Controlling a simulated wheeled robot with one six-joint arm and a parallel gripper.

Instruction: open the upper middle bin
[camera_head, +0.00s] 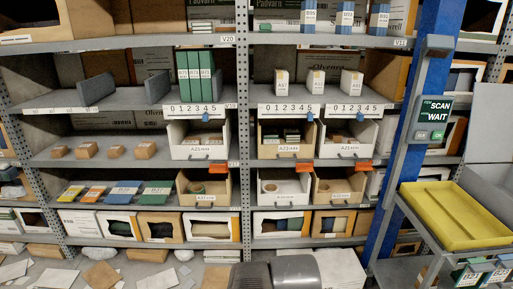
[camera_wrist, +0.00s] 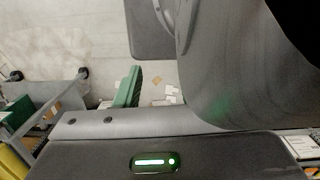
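The bins stand in two rows on the rack, three bins to a row. The upper middle bin (camera_head: 285,151) is a tan box with a white front label and a handle, in the head view. Some small items show inside it. Its front looks level with the upper left bin (camera_head: 200,154) and upper right bin (camera_head: 345,151), so it looks pushed in. A white 0-to-5 scale strip with a blue marker hangs above it. My gripper's fingers show in neither view; only grey parts of my own body show, at the bottom of the head view and in the wrist view.
Lower bins (camera_head: 204,200) stand directly below the upper row. A blue rack post (camera_head: 425,60) with a scan-and-wait sign (camera_head: 433,110) stands to the right. A yellow tray (camera_head: 458,217) sits on a cart there. Papers and boxes (camera_head: 100,274) lie at the bottom left.

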